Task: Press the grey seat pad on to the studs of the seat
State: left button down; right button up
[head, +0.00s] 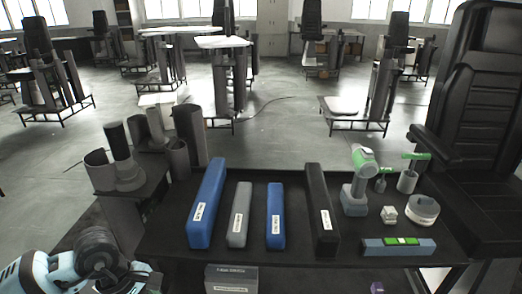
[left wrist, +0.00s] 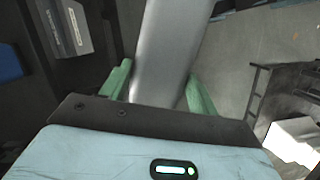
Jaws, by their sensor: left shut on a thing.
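In the left wrist view my left gripper (left wrist: 159,80) has its green fingers on either side of a smooth light-grey thing (left wrist: 165,45) and is shut on it. The thing runs up out of the picture; its ends are hidden, so I cannot tell whether it is the seat pad. In the head view only my left arm (head: 95,258) shows at the bottom left; its fingers are out of sight. A large black chair (head: 478,110) stands at the right, its seat partly cut off. I see no studs. My right gripper is not in view.
A dark table (head: 290,258) carries blue, grey and black long blocks, a green-grey drill (head: 358,185), a spirit level (head: 398,246) and a round tin (head: 422,209). Grey tubes (head: 122,155) stand at the left. Lift columns with seats fill the floor behind.

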pick_arm(q)
jog(key=f+m, duration=0.1)
jog(key=m, duration=0.1)
jog(key=f+m+g, duration=0.1)
jog(key=m, duration=0.2)
jog(key=d+f+m+y, duration=0.1)
jog(key=m, duration=0.1)
jog(key=shift+f+m, duration=0.1)
jog(key=shift+m, duration=0.2)
jog(key=m, duration=0.1)
jog(key=f+m+y, duration=0.1)
jog(key=m, duration=0.1)
jog(key=f+m, duration=0.1)
jog(key=shift+s+d+g, duration=0.15)
jog(key=shift+d+g, duration=0.1)
jog(key=shift+g, duration=0.15)
jog(key=shift+s+f+m+y, duration=0.1)
jog(key=shift+f+m+y, duration=0.3)
jog(key=shift+m, duration=0.7)
